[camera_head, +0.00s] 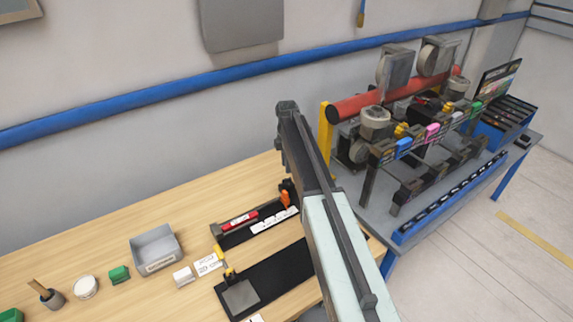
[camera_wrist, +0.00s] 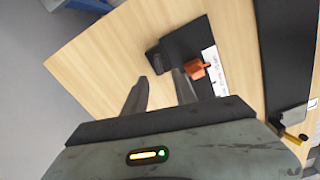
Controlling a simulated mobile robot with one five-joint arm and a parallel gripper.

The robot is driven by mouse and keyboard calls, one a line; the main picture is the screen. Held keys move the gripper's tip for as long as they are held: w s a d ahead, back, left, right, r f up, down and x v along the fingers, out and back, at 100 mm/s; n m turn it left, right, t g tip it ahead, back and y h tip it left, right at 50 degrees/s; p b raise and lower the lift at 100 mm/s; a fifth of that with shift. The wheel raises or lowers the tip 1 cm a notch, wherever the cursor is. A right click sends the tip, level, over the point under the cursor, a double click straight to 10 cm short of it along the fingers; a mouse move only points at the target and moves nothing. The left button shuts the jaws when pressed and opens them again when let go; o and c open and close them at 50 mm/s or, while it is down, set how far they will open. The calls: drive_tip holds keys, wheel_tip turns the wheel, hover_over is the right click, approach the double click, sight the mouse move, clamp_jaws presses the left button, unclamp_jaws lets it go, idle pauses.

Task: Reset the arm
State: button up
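My gripper (camera_wrist: 160,76) shows in the wrist view with its two dark fingers apart and nothing between them. It points down over the wooden table (camera_wrist: 105,65). An orange piece (camera_wrist: 196,69) on a black holder (camera_wrist: 186,42) lies just right of the right finger; I cannot tell whether they touch. In the head view my arm rises from the bottom right, and its upper link hides my gripper. The same orange piece (camera_head: 285,200) shows left of the arm there.
The wooden table (camera_head: 60,250) holds a grey bin (camera_head: 156,250), a black mat (camera_head: 285,272), a black tray with a red piece (camera_head: 240,219), green blocks (camera_head: 119,274) and a white cup (camera_head: 86,287). A machine bench with a red roller (camera_head: 385,98) stands at right. A blue pipe (camera_head: 200,85) runs along the wall.

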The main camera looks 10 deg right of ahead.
drive_tip(key=shift+r, duration=0.2)
idle(0.3)
drive_tip(key=s+f+m+b, duration=0.2)
drive_tip(key=s+m, duration=0.1)
drive_tip(key=s, duration=0.6)
drive_tip(key=s+f+m+b, duration=0.2)
drive_tip(key=s+m, duration=0.2)
drive_tip(key=s, duration=0.5)
drive_tip(key=s+f+m+b, duration=0.2)
drive_tip(key=s+m, duration=0.1)
drive_tip(key=s, duration=0.6)
drive_tip(key=shift+a+f+m+b, duration=0.15)
drive_tip(key=shift+a+m+b, duration=0.15)
drive_tip(key=shift+a+b, duration=0.05)
drive_tip(key=s+m, duration=0.2)
drive_tip(key=m, duration=0.1)
drive_tip(key=s+m, duration=0.2)
drive_tip(key=shift+m, duration=0.4)
drive_tip(key=m, duration=0.3)
drive_tip(key=shift+w, duration=0.3)
